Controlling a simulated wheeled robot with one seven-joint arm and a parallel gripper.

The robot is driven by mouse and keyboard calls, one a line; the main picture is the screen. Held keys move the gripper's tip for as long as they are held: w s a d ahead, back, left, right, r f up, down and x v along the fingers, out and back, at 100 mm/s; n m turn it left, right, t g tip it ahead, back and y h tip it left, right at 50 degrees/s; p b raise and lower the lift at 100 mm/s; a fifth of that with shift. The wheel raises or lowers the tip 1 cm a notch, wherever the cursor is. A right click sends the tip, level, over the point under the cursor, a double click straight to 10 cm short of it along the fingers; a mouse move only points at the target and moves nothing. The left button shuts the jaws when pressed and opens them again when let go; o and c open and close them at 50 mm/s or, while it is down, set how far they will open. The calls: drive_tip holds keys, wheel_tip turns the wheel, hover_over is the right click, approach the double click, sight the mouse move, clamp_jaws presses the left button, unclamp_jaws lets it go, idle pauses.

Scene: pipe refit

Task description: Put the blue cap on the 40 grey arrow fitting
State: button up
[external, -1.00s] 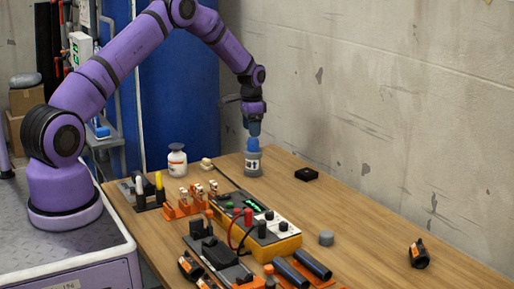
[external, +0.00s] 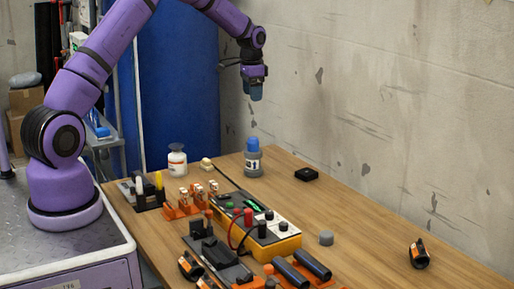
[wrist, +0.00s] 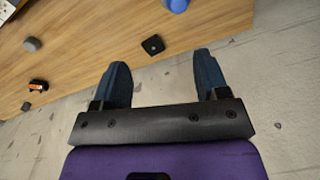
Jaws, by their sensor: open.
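The blue cap (external: 253,144) sits upright on top of the grey fitting (external: 253,164), which has a white label with a dark arrow. The fitting stands on the far part of the wooden table, near the wall. In the wrist view the blue cap (wrist: 177,4) shows at the top edge, cut off by the frame. My gripper (external: 256,97) hangs in the air well above the cap, apart from it. In the wrist view my gripper (wrist: 161,80) has its two blue fingers spread with nothing between them.
A black square block (external: 306,174) lies right of the fitting. A white bottle (external: 177,160) stands to its left. A yellow meter (external: 270,240) with cables, a grey cap (external: 326,238) and a black clamp (external: 419,254) are nearer. The right side of the table is mostly clear.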

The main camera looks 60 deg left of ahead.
drive_tip(key=s+d+r+n+t, duration=0.1)
drive_tip(key=s+d+r, duration=0.7)
drive_tip(key=s+r, duration=0.3)
drive_tip(key=s+d+r+t, duration=0.2)
drive_tip(key=s+d+r, duration=0.65)
drive_tip(key=r, duration=0.35)
drive_tip(key=s+d+n+t, duration=0.1)
drive_tip(key=s+d, duration=0.2)
drive_tip(key=s, duration=1)
drive_tip(key=s+d, duration=0.4)
drive_tip(key=s, duration=1)
drive_tip(key=shift+s+f+n+t, duration=0.15)
drive_tip(key=shift+s+n+t, duration=0.05)
drive_tip(key=shift+n+t, duration=0.2)
